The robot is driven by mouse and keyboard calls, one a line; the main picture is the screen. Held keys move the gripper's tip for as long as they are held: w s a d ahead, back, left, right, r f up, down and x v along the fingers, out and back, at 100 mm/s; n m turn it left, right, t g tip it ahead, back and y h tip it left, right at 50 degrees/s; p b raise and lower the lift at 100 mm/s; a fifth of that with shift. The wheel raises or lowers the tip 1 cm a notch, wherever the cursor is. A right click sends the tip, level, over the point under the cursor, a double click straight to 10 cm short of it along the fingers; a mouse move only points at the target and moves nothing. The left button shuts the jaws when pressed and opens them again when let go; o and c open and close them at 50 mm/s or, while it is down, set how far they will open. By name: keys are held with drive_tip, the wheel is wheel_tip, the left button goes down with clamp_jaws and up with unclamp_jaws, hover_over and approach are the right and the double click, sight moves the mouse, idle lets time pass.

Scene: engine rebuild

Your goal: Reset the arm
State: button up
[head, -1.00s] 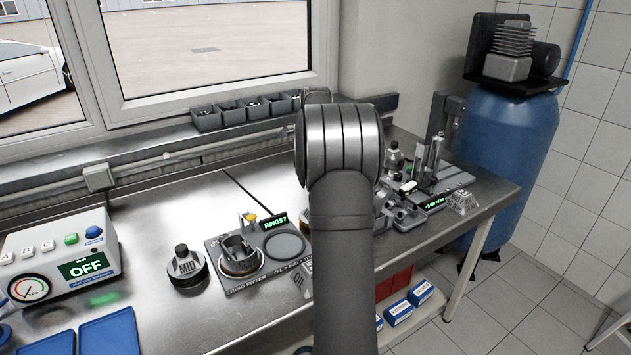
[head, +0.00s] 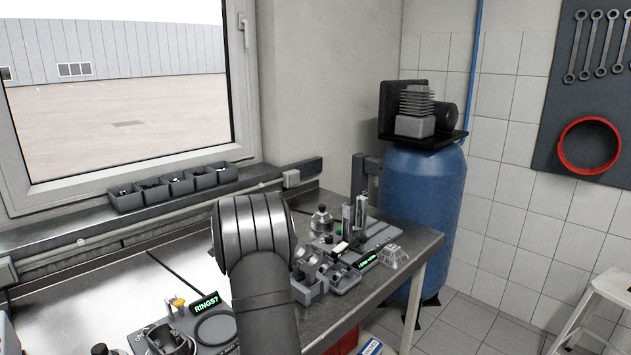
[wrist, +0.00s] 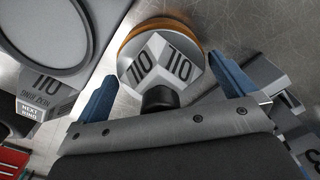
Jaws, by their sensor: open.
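In the wrist view my gripper (wrist: 165,88) is open, with its two blue fingertips spread apart. Between them is a pale faceted piece (wrist: 158,65) with a dark round knob (wrist: 160,97) and an orange rim behind it.
The steel bench (head: 405,255) carries a ring fitter plate (head: 228,350) with a RINGS? display (head: 206,303). Grey fixtures (head: 312,275) stand right of my arm. Small bins (head: 175,182) line the sill. A blue tank (head: 425,200) stands beyond the bench's right end.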

drive_tip(key=shift+r, duration=1.85)
